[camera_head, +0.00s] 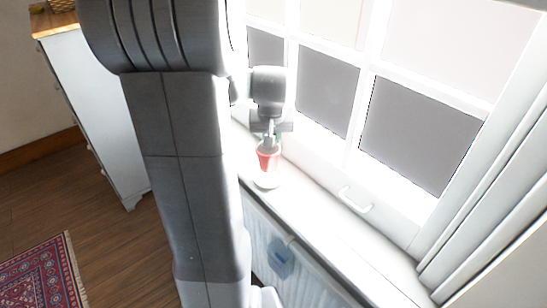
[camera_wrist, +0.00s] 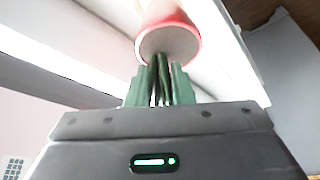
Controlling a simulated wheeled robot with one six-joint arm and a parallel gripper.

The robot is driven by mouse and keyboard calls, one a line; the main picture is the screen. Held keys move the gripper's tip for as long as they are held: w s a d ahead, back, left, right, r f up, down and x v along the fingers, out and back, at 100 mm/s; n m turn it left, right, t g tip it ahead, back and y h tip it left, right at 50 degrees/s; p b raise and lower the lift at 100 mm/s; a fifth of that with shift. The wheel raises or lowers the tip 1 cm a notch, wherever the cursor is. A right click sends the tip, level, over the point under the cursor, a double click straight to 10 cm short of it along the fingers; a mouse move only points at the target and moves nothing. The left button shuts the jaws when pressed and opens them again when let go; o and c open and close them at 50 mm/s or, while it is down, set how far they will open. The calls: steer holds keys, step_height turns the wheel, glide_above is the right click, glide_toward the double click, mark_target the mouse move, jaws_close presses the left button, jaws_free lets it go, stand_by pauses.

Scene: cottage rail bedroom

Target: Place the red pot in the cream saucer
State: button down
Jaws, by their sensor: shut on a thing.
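The red pot (camera_head: 268,159) is upright over the windowsill in the head view, with a little green at its top. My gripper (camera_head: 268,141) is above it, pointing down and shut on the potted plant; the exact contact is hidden. The cream saucer (camera_head: 267,182) is on the sill directly below the pot. I cannot tell whether the pot's base touches it. In the wrist view the red pot (camera_wrist: 187,22) shows with its rim, a grey round face and green leaves reaching toward my gripper. The saucer is not clear there.
The bright sill (camera_head: 310,212) runs along the window and is clear to the right of the saucer. A window handle (camera_head: 355,200) sticks out near it. A white cabinet (camera_head: 95,105) stands at the left, and a patterned rug (camera_head: 42,275) lies on the floor.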

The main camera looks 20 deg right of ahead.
mark_target(272, 149)
steer(key=shift+f, duration=2.45)
steer(key=shift+f, duration=0.15)
steer(key=c, duration=1.3)
jaws_free()
steer(key=shift+s, duration=0.1)
steer(key=shift+r, duration=0.35)
steer(key=v, duration=1.1)
steer(key=shift+s+r, duration=0.2)
steer(key=shift+r, duration=0.1)
